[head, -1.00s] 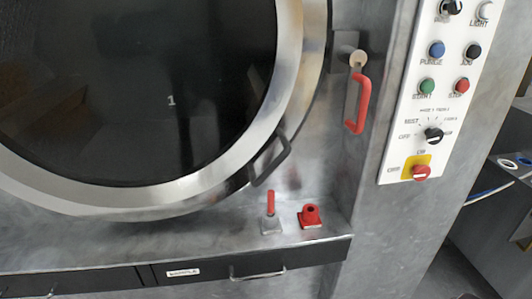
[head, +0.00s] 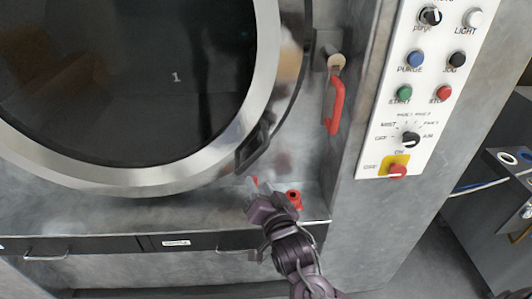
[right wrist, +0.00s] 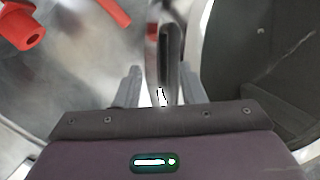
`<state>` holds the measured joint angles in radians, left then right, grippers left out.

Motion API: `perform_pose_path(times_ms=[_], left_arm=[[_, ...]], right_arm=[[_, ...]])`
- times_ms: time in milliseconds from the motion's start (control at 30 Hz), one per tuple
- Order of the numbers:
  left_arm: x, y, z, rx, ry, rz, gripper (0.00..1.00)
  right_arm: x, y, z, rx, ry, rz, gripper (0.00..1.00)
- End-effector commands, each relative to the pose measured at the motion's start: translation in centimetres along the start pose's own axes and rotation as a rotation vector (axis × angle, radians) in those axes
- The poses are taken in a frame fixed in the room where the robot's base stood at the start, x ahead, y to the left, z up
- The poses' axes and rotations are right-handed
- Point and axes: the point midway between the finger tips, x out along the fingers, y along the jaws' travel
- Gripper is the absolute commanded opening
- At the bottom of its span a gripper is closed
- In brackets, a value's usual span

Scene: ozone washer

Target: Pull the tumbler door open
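The round tumbler door (head: 268,60) has a wide steel rim and dark glass. It looks closed. Its dark loop handle (head: 254,147) sits at the rim's lower right. My right gripper (head: 262,185) is just below this handle, reaching up from the bottom. In the right wrist view my right gripper (right wrist: 161,72) is open, with its two grey fingers apart. The handle (right wrist: 166,50) shows end-on between and beyond the fingers. I cannot tell whether they touch it. My left gripper is not in view.
A red latch handle (head: 336,105) hangs right of the door. A white control panel (head: 420,90) is at the right. Drawers (head: 100,246) run underneath.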

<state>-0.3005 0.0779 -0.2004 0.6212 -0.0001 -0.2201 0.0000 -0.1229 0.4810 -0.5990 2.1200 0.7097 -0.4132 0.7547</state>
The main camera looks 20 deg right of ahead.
Motion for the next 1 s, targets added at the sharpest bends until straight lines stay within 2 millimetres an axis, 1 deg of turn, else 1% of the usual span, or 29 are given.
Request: perform_pose_path(times_ms=[33,100,167,267,500,600,767,1000], left_arm=[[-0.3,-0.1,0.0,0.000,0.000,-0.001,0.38],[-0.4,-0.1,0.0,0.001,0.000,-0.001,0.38],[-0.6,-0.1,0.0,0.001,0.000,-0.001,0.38],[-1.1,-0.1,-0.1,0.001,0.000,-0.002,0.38],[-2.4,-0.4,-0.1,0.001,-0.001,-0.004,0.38],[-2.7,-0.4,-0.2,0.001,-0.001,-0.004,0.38],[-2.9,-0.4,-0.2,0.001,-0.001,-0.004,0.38],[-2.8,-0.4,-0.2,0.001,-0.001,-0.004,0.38]], right_arm=[[-0.2,-1.0,-1.3,0.030,0.036,-0.028,0.36],[-0.1,-1.6,-2.2,0.059,0.065,-0.047,0.36],[0.2,-1.8,-2.5,0.070,0.075,-0.053,0.36],[1.5,-1.9,-2.7,0.069,0.076,-0.052,0.36],[5.4,-2.1,-3.0,0.067,0.074,-0.051,0.36],[6.5,-2.1,-2.9,0.066,0.073,-0.050,0.36],[7.3,-2.0,-2.9,0.068,0.072,-0.050,0.36],[7.4,-1.9,-2.8,0.068,0.071,-0.050,0.36]])
